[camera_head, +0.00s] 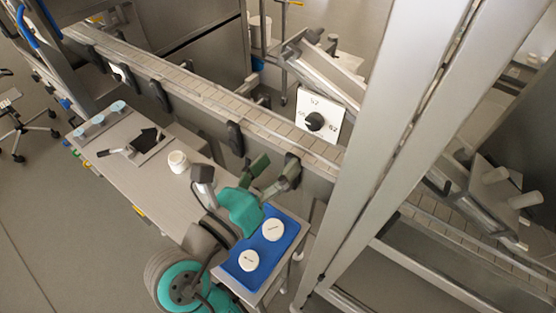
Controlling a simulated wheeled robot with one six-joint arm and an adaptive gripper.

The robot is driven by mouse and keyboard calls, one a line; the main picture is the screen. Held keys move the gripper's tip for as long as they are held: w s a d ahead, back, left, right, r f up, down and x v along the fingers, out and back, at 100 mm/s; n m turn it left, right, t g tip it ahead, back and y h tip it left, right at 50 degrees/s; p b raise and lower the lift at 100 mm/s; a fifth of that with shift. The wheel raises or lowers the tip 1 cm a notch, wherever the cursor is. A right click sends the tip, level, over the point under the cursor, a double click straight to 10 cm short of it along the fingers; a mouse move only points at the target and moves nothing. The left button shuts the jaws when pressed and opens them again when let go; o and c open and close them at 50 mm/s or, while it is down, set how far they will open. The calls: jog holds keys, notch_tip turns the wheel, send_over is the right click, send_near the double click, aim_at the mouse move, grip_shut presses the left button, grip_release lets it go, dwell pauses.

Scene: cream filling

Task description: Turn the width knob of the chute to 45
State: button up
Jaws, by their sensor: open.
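The width knob (314,121) is a round black knob on a square white dial plate (333,128). The plate stands at the conveyor's far side, at the upper middle of the view. Small numbers are printed around the knob, but they are hard to read, and I cannot tell exactly where the knob points. My gripper (275,168) is open and empty, at the near side of the conveyor. It is below and left of the knob in the picture, clearly apart from it. No part of the knob is hidden by my arm.
A conveyor (205,90) with side rails and dark brackets runs diagonally between my gripper and the dial. A blue tray (290,235) with two white discs lies near my arm. A steel table (125,165) holds a white cup (178,161). A thick metal post (400,130) stands right of the dial.

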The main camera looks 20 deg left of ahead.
aim_at(312, 125)
jog(key=w+d+n, duration=0.1)
jog(key=w+n, duration=0.2)
jog(key=n, duration=0.7)
jog(key=w+d+n, duration=0.1)
jog(key=w+n, duration=0.3)
jog(key=n, duration=0.7)
jog(key=w+d+n, duration=0.2)
jog(key=w+n, duration=0.2)
jog(key=n, duration=0.6)
